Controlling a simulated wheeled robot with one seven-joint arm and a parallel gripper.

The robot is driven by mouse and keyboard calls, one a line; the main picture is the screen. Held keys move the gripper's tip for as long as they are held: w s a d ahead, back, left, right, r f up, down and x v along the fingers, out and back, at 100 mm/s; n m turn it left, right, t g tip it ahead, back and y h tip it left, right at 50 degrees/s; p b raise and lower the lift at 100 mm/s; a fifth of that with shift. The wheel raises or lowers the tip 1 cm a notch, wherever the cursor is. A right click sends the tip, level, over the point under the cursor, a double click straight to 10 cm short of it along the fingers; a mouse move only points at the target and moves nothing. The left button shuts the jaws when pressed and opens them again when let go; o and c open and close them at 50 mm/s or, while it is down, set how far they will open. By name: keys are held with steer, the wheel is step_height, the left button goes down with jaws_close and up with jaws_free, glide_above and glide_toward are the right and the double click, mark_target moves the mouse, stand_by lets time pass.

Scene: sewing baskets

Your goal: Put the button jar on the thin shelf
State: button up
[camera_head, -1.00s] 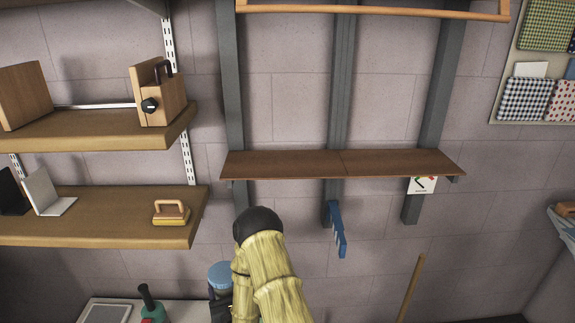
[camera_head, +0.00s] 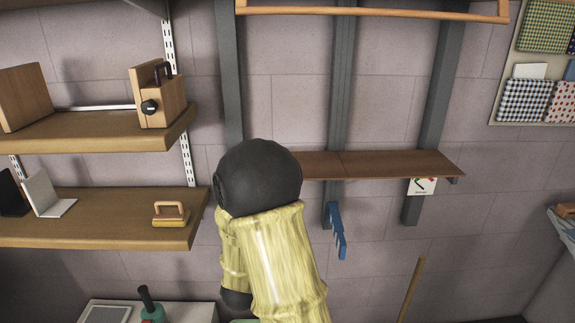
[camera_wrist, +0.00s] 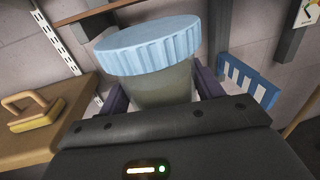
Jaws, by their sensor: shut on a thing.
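The button jar (camera_wrist: 150,88) has a ribbed light-blue lid and a cloudy greenish body. In the wrist view my gripper (camera_wrist: 155,97) is shut on it, with dark fingers on both sides of the body and the lid above them. The jar looks slightly tilted in that view. In the head view the jar and gripper are hidden behind my arm. The thin shelf (camera_head: 390,163) is a narrow brown board on grey wall uprights, bare where it shows. My arm covers its left end in the head view.
Thick wooden shelves (camera_head: 110,222) stand at the left, holding a wooden-handled yellow block (camera_head: 171,214) near the edge. A blue toothed bracket (camera_head: 336,230) hangs below the thin shelf, and a small card (camera_head: 422,186) hangs at its front right. A wooden rail (camera_head: 375,11) is above.

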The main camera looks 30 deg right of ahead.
steer(key=s+d+r+m+g+h, duration=0.2)
steer(key=d+r+m+g, duration=0.1)
steer(key=r, duration=0.8)
steer(key=s+d+r+m+g+h, duration=0.2)
steer(key=d+r+g, duration=0.3)
steer(key=d+r, duration=0.3)
steer(key=s+d+r+m+g+h, duration=0.2)
steer(key=d+r+m+g, duration=0.2)
steer(key=r, duration=1.1)
steer(key=shift+d+r, duration=0.25)
steer(key=shift+d, duration=0.85)
